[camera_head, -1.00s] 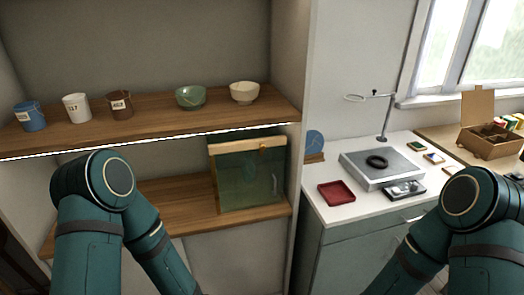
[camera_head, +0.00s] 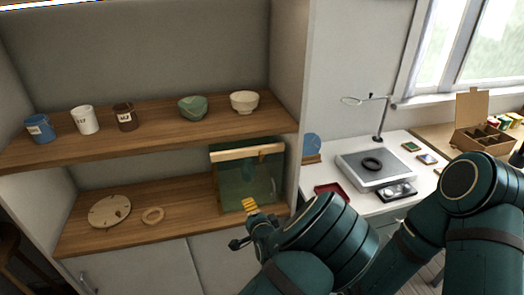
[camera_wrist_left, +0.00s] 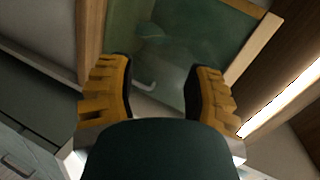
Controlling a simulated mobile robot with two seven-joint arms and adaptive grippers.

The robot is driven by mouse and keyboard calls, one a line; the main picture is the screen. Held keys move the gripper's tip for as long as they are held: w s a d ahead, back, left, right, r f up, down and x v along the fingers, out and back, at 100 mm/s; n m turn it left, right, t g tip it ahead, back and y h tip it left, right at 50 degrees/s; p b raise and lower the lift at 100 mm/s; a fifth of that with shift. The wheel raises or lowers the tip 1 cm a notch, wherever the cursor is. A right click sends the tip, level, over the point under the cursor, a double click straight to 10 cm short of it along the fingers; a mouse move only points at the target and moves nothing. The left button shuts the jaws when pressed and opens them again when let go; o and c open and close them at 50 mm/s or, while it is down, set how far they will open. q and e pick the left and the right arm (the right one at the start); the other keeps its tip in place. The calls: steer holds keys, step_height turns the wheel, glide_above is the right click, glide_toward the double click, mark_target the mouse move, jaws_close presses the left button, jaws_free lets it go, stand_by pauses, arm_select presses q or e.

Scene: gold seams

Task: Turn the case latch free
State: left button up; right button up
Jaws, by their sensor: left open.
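The glass-fronted case (camera_head: 232,182) stands on the lower shelf at its right end, with a pale wooden bar (camera_head: 247,152) along its top. I cannot make out the latch clearly now. My left gripper (camera_head: 249,204), with yellow fingers, is in front of the case's lower front. In the left wrist view the left gripper (camera_wrist_left: 165,85) is open and empty, its fingers pointing at the greenish pane (camera_wrist_left: 175,45). My right gripper is out of view.
A round wooden disc (camera_head: 109,211) and a ring (camera_head: 153,215) lie on the lower shelf, left of the case. Cups and bowls stand on the upper shelf (camera_head: 150,127). The counter at right holds a red tray (camera_head: 331,189) and a grey plate device (camera_head: 350,170).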

mark_target(262, 156)
arm_select(q)
steer(key=w+d+r+m+t+p, duration=0.1)
steer(key=d+r+t, duration=0.15)
steer(key=r, duration=0.35)
steer(key=w+d+r+m+t, duration=0.1)
steer(key=d+r+m, duration=0.1)
steer(key=d+r, duration=0.25)
steer(key=x, duration=0.4)
steer(key=r+x, duration=0.1)
steer(key=x, duration=0.9)
steer(key=shift+a+r, duration=0.15)
jaws_close()
